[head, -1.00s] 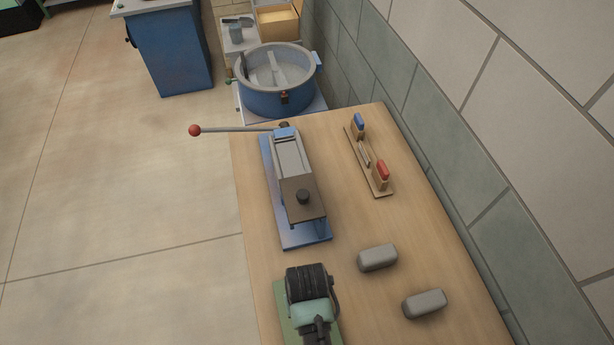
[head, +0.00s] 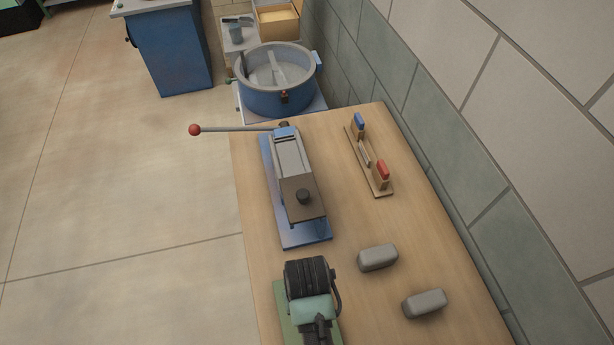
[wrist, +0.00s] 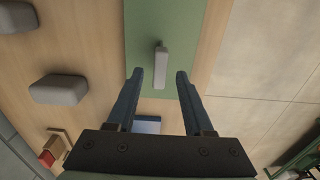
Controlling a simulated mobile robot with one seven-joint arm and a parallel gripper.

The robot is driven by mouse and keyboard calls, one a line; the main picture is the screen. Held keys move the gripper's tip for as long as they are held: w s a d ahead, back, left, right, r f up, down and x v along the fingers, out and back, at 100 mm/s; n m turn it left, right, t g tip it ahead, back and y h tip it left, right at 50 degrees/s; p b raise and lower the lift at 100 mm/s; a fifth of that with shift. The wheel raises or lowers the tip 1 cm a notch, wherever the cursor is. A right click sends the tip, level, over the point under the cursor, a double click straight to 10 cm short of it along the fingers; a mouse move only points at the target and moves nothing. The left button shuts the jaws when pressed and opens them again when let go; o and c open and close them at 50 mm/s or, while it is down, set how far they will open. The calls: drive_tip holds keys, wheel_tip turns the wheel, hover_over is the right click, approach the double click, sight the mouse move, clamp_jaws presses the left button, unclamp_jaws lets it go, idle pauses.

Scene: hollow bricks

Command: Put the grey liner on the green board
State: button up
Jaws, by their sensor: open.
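The green board (head: 288,310) lies at the near end of the bench, left of two rounded grey blocks. It also shows in the wrist view (wrist: 205,22). A slim light grey bar, which looks like the grey liner (wrist: 161,62), lies on the board in the wrist view. My gripper (wrist: 160,74) is open, with a fingertip on each side of the bar's lower part and a visible gap on both sides. I cannot tell how high the fingertips are above the board. In the head view my arm hides the fingers and the bar.
A brick press (head: 290,160) on a blue base stands beyond the board, its red-knobbed lever pointing left. Rounded grey blocks (head: 378,257) (head: 425,303) lie to the right. A wooden rack (head: 368,160) with blue and red pieces stands behind. A blue pan (head: 277,85) is past the bench end.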

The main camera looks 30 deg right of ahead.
wheel_tip(320, 180, up, 9)
drive_tip(key=shift+b, duration=0.3)
drive_tip(key=w+d+r+n+t+h, duration=0.15)
drive_tip(key=w+r+t, duration=0.65)
drive_tip(key=w+r, duration=0.8)
drive_tip(key=w+a+r+t+h, duration=0.1)
drive_tip(key=w+r+t, duration=0.2)
drive_tip(key=r, duration=0.5)
drive_tip(key=w+a+r+t, duration=0.2)
drive_tip(key=w+r+t, duration=0.1)
drive_tip(key=r, duration=0.5)
drive_tip(key=s+a+r+n+t, duration=0.1)
drive_tip(key=a+r+t, duration=0.15)
drive_tip(key=r, duration=0.55)
drive_tip(key=a+r+t, duration=0.1)
drive_tip(key=r+t, duration=0.3)
drive_tip(key=r, duration=0.4)
drive_tip(key=s+a+r+t+y, duration=0.1)
drive_tip(key=s+a+r+t, duration=0.1)
drive_tip(key=s+r, duration=0.3)
drive_tip(key=s+a+r+t+y, duration=0.1)
drive_tip(key=s+r+t, duration=0.4)
drive_tip(key=r, duration=0.6)
drive_tip(key=shift+s+a+r, duration=0.15)
drive_tip(key=shift+a+r, duration=0.05)
drive_tip(key=shift+a, duration=0.5)
drive_tip(key=shift+n, duration=0.35)
